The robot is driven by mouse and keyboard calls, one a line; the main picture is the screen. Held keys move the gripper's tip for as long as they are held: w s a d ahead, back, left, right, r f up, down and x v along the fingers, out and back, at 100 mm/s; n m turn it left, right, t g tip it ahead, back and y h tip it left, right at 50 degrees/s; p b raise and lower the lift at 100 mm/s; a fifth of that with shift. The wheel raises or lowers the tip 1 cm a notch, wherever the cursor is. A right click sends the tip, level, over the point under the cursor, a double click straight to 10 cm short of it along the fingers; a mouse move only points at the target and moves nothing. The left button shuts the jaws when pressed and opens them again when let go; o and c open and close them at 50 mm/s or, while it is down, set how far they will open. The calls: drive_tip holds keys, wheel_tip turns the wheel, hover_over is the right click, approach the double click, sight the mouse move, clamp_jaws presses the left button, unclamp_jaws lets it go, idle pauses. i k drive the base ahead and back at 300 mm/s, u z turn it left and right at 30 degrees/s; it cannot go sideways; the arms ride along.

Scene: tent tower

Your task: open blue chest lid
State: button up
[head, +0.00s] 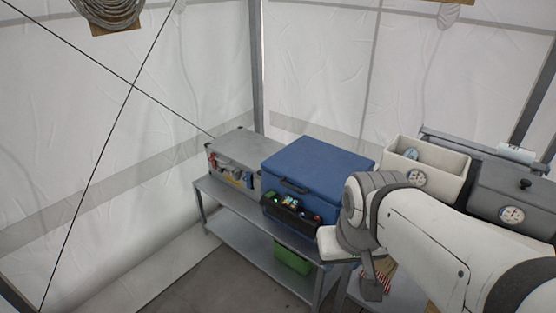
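The blue chest (318,160) stands on a grey metal bench in the middle of the head view. Its lid is down and lies flat, with a dark handle (294,187) at its front edge. A black tray (288,210) with small coloured items sits at the chest's front. My arm comes in from the lower right, in front of the chest's right side, and hides part of it. My gripper (374,284) seems to point down below the arm's end, right of the chest and apart from the handle. Its fingers are too small and unclear to tell their state.
A grey metal box (238,148) with red and yellow items stands left of the chest on the bench (225,194). A green bin (292,257) is on the lower shelf. White (460,168) and grey (485,185) containers with dials stand at right. Floor is free at lower left.

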sight(321, 169)
drive_tip(key=i, duration=1)
drive_tip(key=z, duration=1.35)
drive_tip(key=k, duration=1.2)
drive_tip(key=u, duration=0.45)
drive_tip(key=i, duration=1)
drive_tip(key=u, duration=0.1)
